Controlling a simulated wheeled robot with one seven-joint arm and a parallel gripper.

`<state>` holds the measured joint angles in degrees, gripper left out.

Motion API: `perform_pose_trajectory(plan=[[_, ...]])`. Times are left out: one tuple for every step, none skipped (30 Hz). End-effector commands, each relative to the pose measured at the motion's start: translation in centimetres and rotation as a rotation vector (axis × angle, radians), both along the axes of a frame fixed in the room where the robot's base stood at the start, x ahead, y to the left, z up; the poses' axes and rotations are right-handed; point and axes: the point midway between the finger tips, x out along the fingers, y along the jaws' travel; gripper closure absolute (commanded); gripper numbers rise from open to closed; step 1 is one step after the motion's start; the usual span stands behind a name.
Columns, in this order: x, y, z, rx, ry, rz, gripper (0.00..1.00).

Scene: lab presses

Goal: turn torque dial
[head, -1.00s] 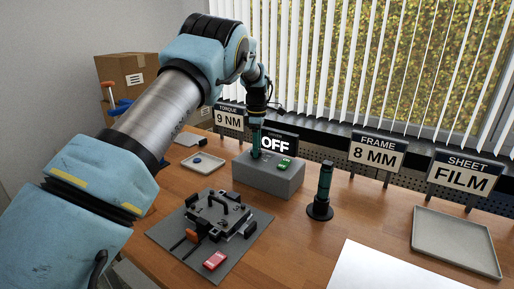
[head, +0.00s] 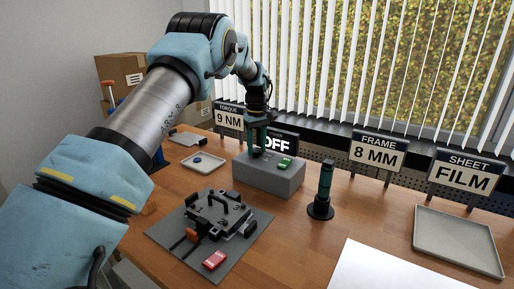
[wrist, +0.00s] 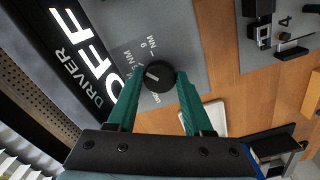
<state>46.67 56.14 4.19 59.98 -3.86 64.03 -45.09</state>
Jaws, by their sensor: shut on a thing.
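The grey driver box (head: 272,180) stands at the back of the table, with a green switch (head: 285,163) on top and a dark sign reading OFF (head: 275,143) behind it. In the wrist view, the round black torque dial (wrist: 160,84) has a white pointer line and sits on the grey top. Printed marks beside it include 9 NM; another NM mark is partly hidden by a finger. My gripper (wrist: 159,76) has its green fingers on either side of the dial, shut on it. In the head view my gripper (head: 258,151) hides the dial.
A dark green driver (head: 321,193) stands upright right of the box. A fixture on a grey mat (head: 180,248) lies in front. A small tray (head: 203,167) is to the left, a larger empty tray (head: 455,245) at right.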

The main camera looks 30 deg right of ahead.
Motion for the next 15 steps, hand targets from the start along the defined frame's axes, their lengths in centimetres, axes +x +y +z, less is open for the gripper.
perform_pose_trajectory(plan=[[0.03, 0.0, 0.08, -0.002, 0.0, -0.041, 1.0], [0.05, 0.03, 0.08, -0.002, 0.0, -0.07, 1.0], [0.07, 0.06, 0.08, -0.001, -0.001, -0.107, 1.0], [0.07, 0.07, 0.08, -0.001, -0.001, -0.136, 1.0], [0.06, 0.06, 0.08, -0.002, -0.001, -0.165, 1.0], [0.04, 0.05, 0.08, -0.002, 0.0, -0.203, 1.0], [0.03, 0.06, 0.08, -0.002, 0.0, -0.231, 1.0], [0.04, 0.07, 0.08, -0.002, 0.0, -0.258, 1.0], [0.05, 0.09, 0.09, -0.001, -0.001, -0.294, 1.0], [0.05, 0.1, 0.09, -0.001, -0.001, -0.32, 1.0], [0.05, 0.1, 0.09, -0.001, -0.001, -0.346, 1.0], [0.05, 0.11, 0.09, -0.002, -0.001, -0.378, 1.0], [0.05, 0.12, 0.09, -0.002, -0.001, -0.402, 1.0], [0.06, 0.14, 0.09, -0.002, -0.001, -0.425, 1.0], [0.08, 0.15, 0.1, -0.002, -0.001, -0.454, 1.0]])
